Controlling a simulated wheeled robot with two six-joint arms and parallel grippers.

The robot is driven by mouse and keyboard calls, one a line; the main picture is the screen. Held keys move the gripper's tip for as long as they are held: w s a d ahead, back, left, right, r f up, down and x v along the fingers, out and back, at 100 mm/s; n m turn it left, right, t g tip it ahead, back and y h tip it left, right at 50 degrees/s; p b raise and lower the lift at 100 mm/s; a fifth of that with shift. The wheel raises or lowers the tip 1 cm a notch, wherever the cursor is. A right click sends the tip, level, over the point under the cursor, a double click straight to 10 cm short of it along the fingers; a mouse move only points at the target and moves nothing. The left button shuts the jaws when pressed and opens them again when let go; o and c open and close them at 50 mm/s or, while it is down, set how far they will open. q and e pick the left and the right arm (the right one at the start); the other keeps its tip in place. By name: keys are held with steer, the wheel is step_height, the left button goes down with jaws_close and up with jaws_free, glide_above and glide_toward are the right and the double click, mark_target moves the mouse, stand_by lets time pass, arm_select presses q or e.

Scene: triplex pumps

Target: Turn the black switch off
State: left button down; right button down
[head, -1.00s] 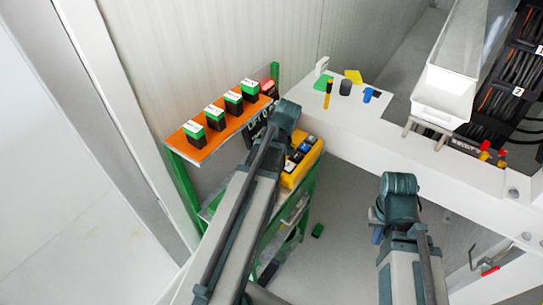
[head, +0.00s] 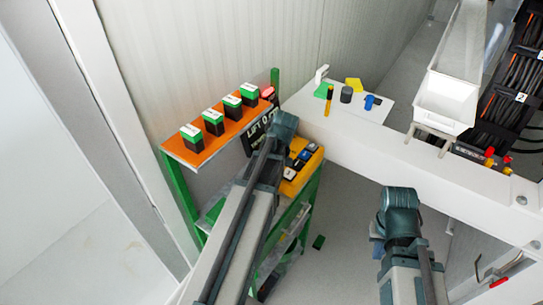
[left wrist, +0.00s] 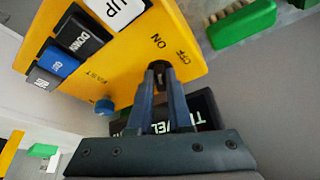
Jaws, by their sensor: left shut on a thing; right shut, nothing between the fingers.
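The yellow control box (head: 311,165) stands on the green-framed rack. It fills the upper middle of the left wrist view (left wrist: 130,75), with ON and OFF lettering at its right end. The black switch (left wrist: 161,66) is just below that lettering, mostly hidden by fingers; I cannot tell which way it points. My left gripper (left wrist: 163,72) is shut on it. In the head view my left arm hides the fingers and the switch. My right gripper (head: 377,248) is shut and empty, hanging right of the rack over the grey floor.
The box carries UP, DOWN and blue buttons. An orange shelf (head: 186,156) holds several green-and-black blocks. A black sign (head: 257,128) stands behind my left wrist. A white beam (head: 400,155) crosses right of the box. A green brush (left wrist: 240,25) lies beside the box.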

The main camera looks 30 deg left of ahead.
arm_select(q)
steer(key=shift+s+m, duration=0.15)
steer(key=shift+m, duration=0.15)
steer(key=shift+a+m+t+h, duration=0.15)
steer(key=shift+m+t+h, duration=0.3)
steer(key=shift+m, duration=0.75)
steer(key=c, duration=0.8)
jaws_free()
steer(key=shift+c, duration=0.2)
steer(key=shift+r, duration=0.1)
steer(key=p+v, duration=1.2)
steer(key=v, duration=0.1)
steer(key=shift+r+p, duration=0.3)
steer(key=shift+p, duration=0.1)
